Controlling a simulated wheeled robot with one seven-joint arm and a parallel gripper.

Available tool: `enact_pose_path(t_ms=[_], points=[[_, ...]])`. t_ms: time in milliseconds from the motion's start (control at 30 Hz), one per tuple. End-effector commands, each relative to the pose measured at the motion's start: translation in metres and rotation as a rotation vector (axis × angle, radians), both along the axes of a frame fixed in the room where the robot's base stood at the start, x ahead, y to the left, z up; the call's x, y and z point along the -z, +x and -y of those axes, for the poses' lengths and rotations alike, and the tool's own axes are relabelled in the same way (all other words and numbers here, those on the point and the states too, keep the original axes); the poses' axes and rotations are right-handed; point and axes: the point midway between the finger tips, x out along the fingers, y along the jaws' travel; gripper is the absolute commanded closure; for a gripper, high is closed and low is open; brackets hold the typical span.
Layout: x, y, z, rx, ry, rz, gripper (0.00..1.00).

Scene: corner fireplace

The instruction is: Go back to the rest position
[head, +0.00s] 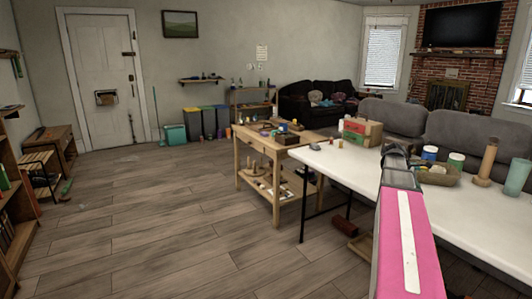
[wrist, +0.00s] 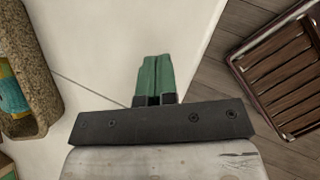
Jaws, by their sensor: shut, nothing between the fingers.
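My gripper (wrist: 155,75) shows in the wrist view with its two green fingers pressed together and nothing between them. It points down over the white table (wrist: 110,40), near the table's edge. In the head view my pink arm reaches forward from the lower right over the white table (head: 340,165). The dark wrist end of the arm is in front of the tabletop, and the fingers are hidden there.
A basket (head: 437,178) holding cans stands just right of my wrist; its speckled rim (wrist: 38,60) is at left in the wrist view. A wooden cylinder (head: 487,160) and a glass (head: 516,176) stand farther right. A wooden workbench (head: 270,150) is beyond the table. The left floor is open.

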Motion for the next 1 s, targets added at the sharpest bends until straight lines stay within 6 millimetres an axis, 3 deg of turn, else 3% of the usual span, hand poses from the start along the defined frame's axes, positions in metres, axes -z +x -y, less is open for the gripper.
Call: enact_pose_path(t_ms=[267,467,700,800,1000], points=[[0.066,0.002,-0.081,0.094,0.074,0.17,1.0],[0.138,-0.011,-0.182,0.266,0.192,0.347,1.0],[0.212,-0.053,-0.307,0.587,0.355,0.497,1.0],[0.233,-0.073,-0.348,0.724,0.404,0.527,1.0],[0.255,-0.099,-0.393,0.909,0.452,0.546,1.0]])
